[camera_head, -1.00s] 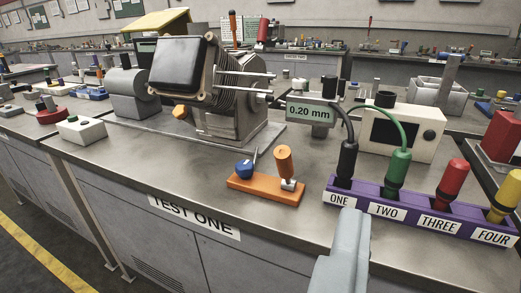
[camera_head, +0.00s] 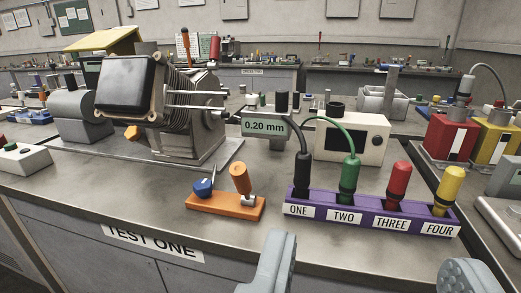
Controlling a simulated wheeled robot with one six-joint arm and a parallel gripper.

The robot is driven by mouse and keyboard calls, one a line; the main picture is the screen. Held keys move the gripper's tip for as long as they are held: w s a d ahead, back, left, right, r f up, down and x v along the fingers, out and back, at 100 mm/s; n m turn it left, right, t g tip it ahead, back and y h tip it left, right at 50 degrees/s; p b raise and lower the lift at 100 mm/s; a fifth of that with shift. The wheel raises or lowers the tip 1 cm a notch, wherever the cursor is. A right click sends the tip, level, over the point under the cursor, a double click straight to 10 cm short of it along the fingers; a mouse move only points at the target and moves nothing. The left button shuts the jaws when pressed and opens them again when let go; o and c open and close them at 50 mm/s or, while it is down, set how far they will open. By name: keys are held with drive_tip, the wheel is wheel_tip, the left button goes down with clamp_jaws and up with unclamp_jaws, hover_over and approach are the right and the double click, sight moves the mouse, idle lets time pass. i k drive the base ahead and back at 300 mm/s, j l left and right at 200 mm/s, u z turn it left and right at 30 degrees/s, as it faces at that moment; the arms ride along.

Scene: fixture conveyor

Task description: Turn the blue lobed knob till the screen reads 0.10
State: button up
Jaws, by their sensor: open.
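A small blue knob (camera_head: 204,187) sits at the left end of an orange base (camera_head: 226,207) on the metal bench; its lobes are too small to make out clearly. A thin grey pin stands beside it, and an orange handle (camera_head: 240,178) rises from the same base. The screen (camera_head: 265,127) on the grey gauge behind reads 0.20 mm. My gripper (camera_head: 371,252) is open and empty at the bottom of the view, its two grey fingers wide apart. It is in front of the bench objects, to the right of the blue knob.
A purple rack (camera_head: 372,217) labelled ONE to FOUR holds black, green, red and yellow plugs, right of the orange base. A large motor-like machine (camera_head: 160,100) stands back left. The bench front near the TEST ONE label is clear.

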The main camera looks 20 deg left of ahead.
sight(203, 188)
drive_tip(key=i+j, duration=0.1)
drive_tip(key=j, duration=0.55)
drive_tip(key=i+j, duration=0.1)
drive_tip(key=j, duration=0.55)
